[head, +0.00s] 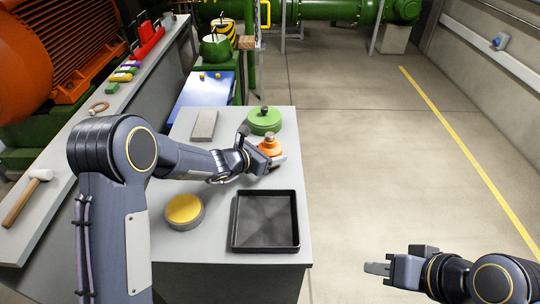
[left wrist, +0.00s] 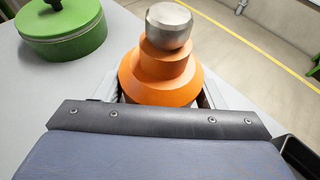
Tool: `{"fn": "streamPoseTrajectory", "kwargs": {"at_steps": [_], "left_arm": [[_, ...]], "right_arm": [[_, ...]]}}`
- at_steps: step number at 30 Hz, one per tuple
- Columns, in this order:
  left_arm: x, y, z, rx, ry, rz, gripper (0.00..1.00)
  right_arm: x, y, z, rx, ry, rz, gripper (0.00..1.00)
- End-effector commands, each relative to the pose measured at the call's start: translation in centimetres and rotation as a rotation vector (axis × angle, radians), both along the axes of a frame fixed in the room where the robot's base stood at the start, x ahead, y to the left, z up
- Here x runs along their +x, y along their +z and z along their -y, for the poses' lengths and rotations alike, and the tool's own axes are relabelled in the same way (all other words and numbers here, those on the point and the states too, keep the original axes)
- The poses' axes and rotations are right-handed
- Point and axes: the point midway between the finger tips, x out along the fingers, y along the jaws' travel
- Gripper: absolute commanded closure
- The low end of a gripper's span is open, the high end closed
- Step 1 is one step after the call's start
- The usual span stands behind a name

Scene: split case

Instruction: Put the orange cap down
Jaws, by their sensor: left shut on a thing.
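The orange cap (head: 270,149) is a stepped cone with a metal knob on top. It is near the right edge of the grey table, between the green round case and the black tray. My left gripper (head: 272,160) is shut on it. In the left wrist view the orange cap (left wrist: 160,78) stands upright between the fingers, and its lower part is hidden by the gripper body. I cannot tell whether its underside touches the table. My right gripper (head: 378,268) is off the table at the lower right, with no object visible in it; its finger gap is unclear.
On the grey table (head: 221,238) are a green round case (head: 264,124), a grey block (head: 204,125), a yellow-topped round tin (head: 184,209) and an empty black tray (head: 235,225). A bench with a mallet (head: 24,196) is at the left. Open floor lies to the right.

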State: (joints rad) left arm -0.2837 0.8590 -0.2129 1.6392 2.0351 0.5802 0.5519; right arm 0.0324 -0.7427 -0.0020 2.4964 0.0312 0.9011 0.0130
Motion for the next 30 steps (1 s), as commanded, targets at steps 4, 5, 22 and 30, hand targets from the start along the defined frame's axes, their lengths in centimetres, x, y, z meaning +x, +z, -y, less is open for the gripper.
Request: {"fn": "streamPoseTrajectory", "kwargs": {"at_steps": [4, 5, 22, 30], "left_arm": [[0.0, -1.23, 0.07, -0.002, 0.0, 0.003, 0.66], [0.01, -1.19, 0.06, -0.002, 0.0, 0.003, 0.66], [-0.05, -1.57, 0.01, 0.0, 0.0, 0.0, 0.15], [-0.05, -1.23, 0.03, 0.001, 0.0, 0.001, 0.15]], "right_arm": [[0.0, -0.11, 0.0, 0.0, 0.0, 0.0, 0.67], [-0.01, -0.1, 0.0, 0.0, 0.0, 0.0, 0.67], [0.0, -0.53, 0.0, 0.0, 0.0, 0.0, 0.67], [0.0, -0.13, 0.0, 0.0, 0.0, 0.0, 0.67]]}}
